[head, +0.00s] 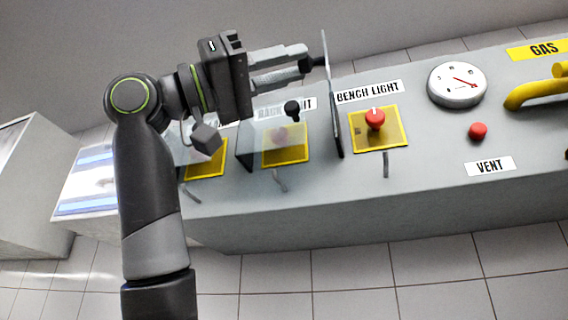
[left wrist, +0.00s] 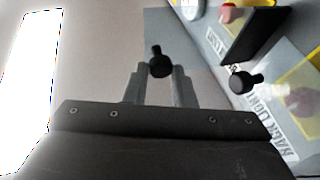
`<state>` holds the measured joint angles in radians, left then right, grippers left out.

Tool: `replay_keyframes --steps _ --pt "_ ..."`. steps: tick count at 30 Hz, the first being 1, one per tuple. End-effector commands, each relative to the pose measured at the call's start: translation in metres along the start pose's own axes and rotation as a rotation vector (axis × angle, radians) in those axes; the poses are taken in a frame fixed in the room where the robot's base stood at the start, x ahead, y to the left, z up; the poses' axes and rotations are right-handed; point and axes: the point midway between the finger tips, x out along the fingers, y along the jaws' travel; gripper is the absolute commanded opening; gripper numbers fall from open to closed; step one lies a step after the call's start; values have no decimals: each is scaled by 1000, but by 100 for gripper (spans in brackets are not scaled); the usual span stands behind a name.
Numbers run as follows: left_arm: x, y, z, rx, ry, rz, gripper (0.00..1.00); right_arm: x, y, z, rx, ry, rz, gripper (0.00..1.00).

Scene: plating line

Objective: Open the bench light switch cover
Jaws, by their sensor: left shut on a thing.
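The bench light switch cover (head: 331,110) is a clear panel standing upright on its hinge, seen nearly edge-on. Its red switch (head: 375,119) on a yellow plate (head: 391,141) is uncovered, below the BENCH LIGHT label (head: 369,92). My left gripper (head: 302,59) is shut on the cover's black knob (head: 312,63), on the left side of the panel. In the left wrist view the knob (left wrist: 159,63) shows between the fingertips. My right gripper is not in view.
To the left, a neighbouring clear cover (head: 247,148) with a black knob (head: 292,108) sits over another yellow plate (head: 286,157). To the right are a round gauge (head: 457,85), a red VENT button (head: 478,131) and a yellow GAS handle (head: 530,92).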

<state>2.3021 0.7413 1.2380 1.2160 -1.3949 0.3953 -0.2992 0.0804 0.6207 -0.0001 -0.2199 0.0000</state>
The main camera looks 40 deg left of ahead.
Motion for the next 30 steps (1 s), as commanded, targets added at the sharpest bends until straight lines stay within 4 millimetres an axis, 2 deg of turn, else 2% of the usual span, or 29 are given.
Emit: replay_keyframes --steps 2,3,7,18,22,26,30 --pt "0 -5 -3 -3 10 -12 0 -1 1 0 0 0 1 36" --pt "0 -5 -3 -3 10 -12 26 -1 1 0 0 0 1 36" --pt "0 -4 -2 -3 7 -10 43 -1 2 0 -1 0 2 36" --pt "0 -2 -1 -1 3 -6 44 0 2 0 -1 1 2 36" --pt "-6 -2 0 0 4 -7 44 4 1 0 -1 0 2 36" --pt "-26 -2 2 0 5 -8 44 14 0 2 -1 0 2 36" --pt "-60 -2 4 0 7 -9 44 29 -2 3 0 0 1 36"
